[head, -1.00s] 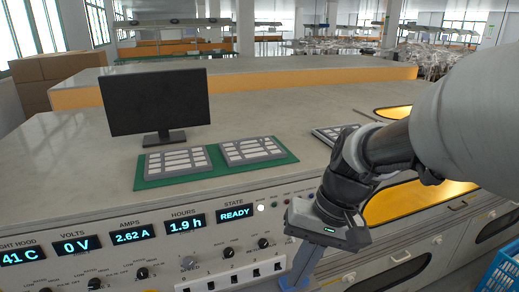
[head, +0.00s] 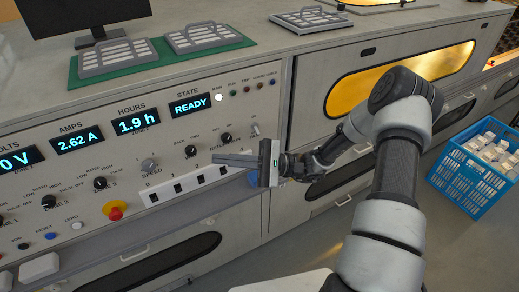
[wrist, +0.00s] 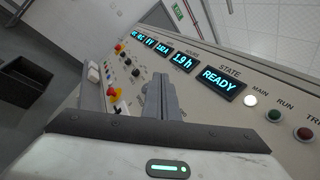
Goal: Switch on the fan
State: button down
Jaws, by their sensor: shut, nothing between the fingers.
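The control panel (head: 120,130) carries lit displays, knobs and a white strip of several dark rocker switches (head: 178,188). A speed knob (head: 149,165) sits above the strip's left part. No label reading "fan" is legible. My gripper (head: 216,158) is shut and empty, its fingers pointing left along the panel just above the strip's right part. Whether the fingers touch the panel cannot be told. They hide some controls there. In the wrist view the shut fingers (wrist: 160,90) point along the panel, with the READY display (wrist: 219,80) to their right.
A red emergency button (head: 115,210) with a yellow base sticks out at the panel's lower left. A blue crate (head: 470,185) with white items stands on the floor at right. Two grey button trays (head: 118,55) lie on a green mat on top, by a monitor (head: 85,15).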

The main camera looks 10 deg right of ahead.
jog(key=w+d+f+m+t+b, duration=0.2)
jog(key=w+d+f+m+t, duration=0.45)
jog(key=t, duration=0.55)
jog(key=m+t+h+b, duration=0.2)
jog(key=m+t+h, duration=1.05)
jog(key=m, duration=0.25)
send_near(254, 129)
jog(key=w+f+v, duration=0.1)
jog(key=v, duration=0.4)
jog(key=shift+s+d, duration=0.15)
jog(key=shift+r, duration=0.1)
jog(key=x, duration=1)
jog(key=shift+d+r, duration=0.1)
